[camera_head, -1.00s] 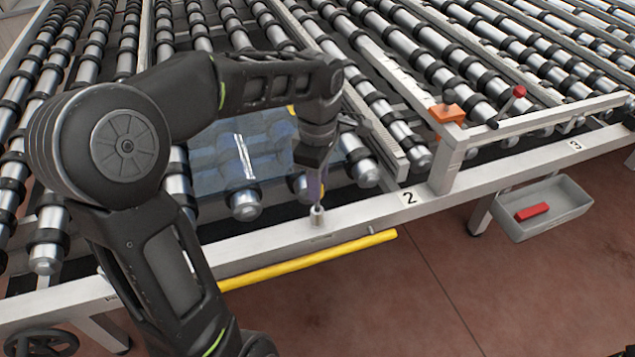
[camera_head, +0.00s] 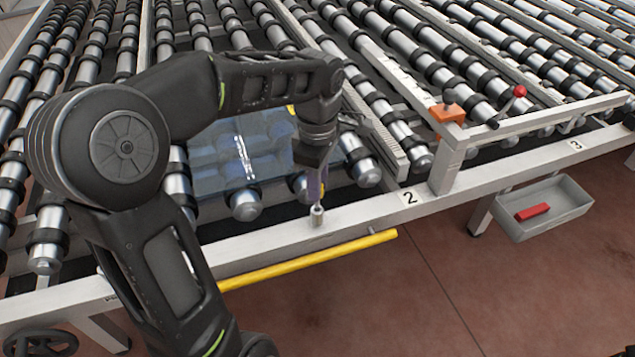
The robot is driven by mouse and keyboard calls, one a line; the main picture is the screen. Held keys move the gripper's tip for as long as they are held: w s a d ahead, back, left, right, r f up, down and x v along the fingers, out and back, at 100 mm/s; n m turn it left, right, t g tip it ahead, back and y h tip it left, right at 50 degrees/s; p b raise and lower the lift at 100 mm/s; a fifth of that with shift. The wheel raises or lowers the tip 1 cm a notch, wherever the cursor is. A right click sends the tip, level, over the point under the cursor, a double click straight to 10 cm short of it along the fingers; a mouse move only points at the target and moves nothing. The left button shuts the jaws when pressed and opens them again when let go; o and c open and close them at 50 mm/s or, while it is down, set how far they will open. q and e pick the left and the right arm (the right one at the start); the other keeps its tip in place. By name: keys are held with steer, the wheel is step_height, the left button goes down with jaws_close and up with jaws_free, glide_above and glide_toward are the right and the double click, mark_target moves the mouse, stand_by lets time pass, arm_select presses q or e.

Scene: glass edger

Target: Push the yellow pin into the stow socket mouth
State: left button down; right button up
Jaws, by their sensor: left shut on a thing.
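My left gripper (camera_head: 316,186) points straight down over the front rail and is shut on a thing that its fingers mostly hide. The yellow pin cannot be told apart there. A small pale upright cylinder (camera_head: 317,215), which looks like the stow socket, stands on the rail directly under the fingertips. The fingertips end just above it or at its top; any gap is too small to tell. Its mouth is hidden by the gripper. My right gripper is not in view.
A glass sheet (camera_head: 225,165) lies on the rollers left of the gripper. The white front rail (camera_head: 370,203) runs across, with a yellow bar (camera_head: 310,260) below it. An orange block (camera_head: 446,113), a red-knobbed lever (camera_head: 519,91) and a grey bin (camera_head: 560,205) with a red piece are right.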

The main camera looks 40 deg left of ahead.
mark_target(317, 207)
arm_select(q)
steer(key=shift+f+b, duration=1.9)
steer(key=shift+f, duration=0.35)
steer(key=c, duration=1.2)
jaws_free()
steer(key=shift+o, duration=0.2)
steer(key=shift+r, duration=0.1)
step_height(317, 207, up, 8)
steer(key=shift+f, duration=0.15)
